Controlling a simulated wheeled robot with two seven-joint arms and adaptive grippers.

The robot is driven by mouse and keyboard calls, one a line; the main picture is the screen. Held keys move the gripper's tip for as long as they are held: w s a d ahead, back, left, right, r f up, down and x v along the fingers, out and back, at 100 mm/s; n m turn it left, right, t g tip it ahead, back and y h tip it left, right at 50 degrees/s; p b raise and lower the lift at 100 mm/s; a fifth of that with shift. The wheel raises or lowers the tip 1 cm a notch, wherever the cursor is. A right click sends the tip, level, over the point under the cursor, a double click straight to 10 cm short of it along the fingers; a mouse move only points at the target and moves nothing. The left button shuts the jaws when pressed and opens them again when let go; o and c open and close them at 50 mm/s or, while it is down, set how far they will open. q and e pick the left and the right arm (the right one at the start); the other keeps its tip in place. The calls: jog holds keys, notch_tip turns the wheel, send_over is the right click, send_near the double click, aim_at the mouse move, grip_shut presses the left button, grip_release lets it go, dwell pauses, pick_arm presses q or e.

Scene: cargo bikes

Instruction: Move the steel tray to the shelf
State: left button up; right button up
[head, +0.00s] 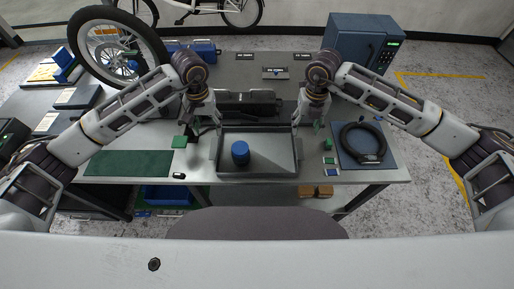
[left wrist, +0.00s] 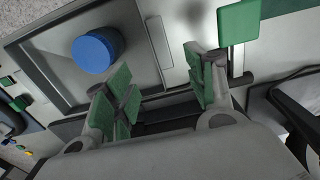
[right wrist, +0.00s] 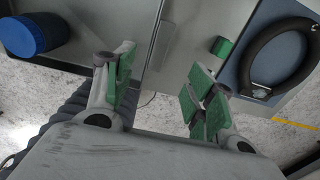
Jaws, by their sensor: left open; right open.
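The steel tray (head: 276,157) lies on the grey workbench, with a blue cylinder (head: 240,152) standing in it left of centre. My left gripper (head: 198,128) is open at the tray's left end. In the left wrist view the tray's end handle (left wrist: 157,42) lies between the spread green-padded fingers, ahead of their tips. My right gripper (head: 309,118) is open at the tray's right end. In the right wrist view the other end handle (right wrist: 163,45) also lies between the open fingers. Neither gripper holds anything. I cannot tell which surface is the shelf.
A black case (head: 247,103) lies behind the tray. A green mat (head: 128,163) is at left; a blue mat (head: 345,158) with a black coiled ring (head: 362,143) is at right. A wheel (head: 118,47) and blue cabinet (head: 360,40) stand behind. A blue bin (head: 165,195) is below the bench.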

aim_at(214, 148)
pick_arm(q)
jog(key=shift+s+r, duration=0.1)
jog(key=shift+s, duration=0.15)
pick_arm(e)
jog(key=shift+s+r, duration=0.1)
jog(key=shift+s, duration=0.15)
pick_arm(q)
jog(key=shift+w+f, duration=0.1)
jog(key=shift+f, duration=6.85)
pick_arm(e)
jog(key=shift+f, duration=6.95)
jog(key=shift+w, duration=0.1)
pick_arm(q)
grip_shut()
pick_arm(e)
grip_shut()
